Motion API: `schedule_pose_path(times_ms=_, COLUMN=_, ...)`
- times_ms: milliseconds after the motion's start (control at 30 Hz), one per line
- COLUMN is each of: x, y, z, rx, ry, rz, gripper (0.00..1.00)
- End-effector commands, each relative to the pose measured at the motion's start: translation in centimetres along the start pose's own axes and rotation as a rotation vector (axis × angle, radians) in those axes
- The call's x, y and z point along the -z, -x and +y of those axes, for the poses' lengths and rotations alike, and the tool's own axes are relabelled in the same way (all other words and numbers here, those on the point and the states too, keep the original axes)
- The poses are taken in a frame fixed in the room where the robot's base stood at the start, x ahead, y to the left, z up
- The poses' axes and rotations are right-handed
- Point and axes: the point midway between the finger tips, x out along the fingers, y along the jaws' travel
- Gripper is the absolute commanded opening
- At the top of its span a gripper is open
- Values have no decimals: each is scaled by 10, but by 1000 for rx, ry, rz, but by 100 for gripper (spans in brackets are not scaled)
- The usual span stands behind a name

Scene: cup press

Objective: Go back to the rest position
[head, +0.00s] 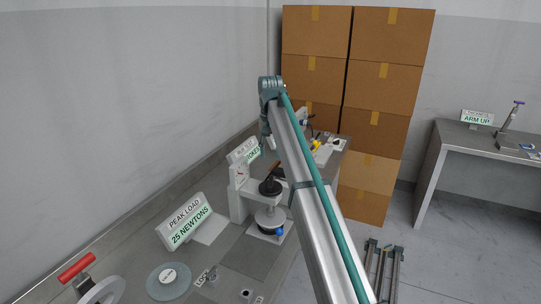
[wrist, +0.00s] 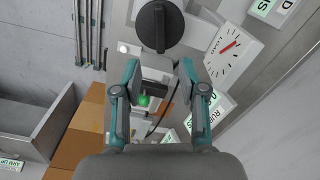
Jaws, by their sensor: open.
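My gripper (wrist: 160,68) is open in the wrist view, its two teal-edged fingers apart with nothing held between them. Past the fingertips is a round black knob (wrist: 158,25), with a white dial marked LOAD (wrist: 232,48) to its right. In the head view, the pale press (head: 238,195) stands on the grey bench, with a black top piece and a blue item (head: 280,230) near its base. My arm rises from the bottom right and bends above the bench. The gripper itself is not clear in the head view.
A PEAK LOAD 25 NEWTONS sign (head: 187,222), a round disc (head: 168,281) and a red handle (head: 77,268) are on the near bench. Stacked cardboard boxes (head: 380,90) stand behind.

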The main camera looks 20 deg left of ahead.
Motion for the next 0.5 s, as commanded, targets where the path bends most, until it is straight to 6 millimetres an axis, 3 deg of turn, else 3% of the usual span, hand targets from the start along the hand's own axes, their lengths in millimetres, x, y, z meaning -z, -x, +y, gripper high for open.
schedule_pose_path(times_ms=333, x=0, y=-1, z=0, rx=0, ry=0, rz=0, gripper=42)
schedule_pose_path(times_ms=500, x=-7, y=-34, z=26, rx=-1, ry=-14, rz=-3, gripper=42)
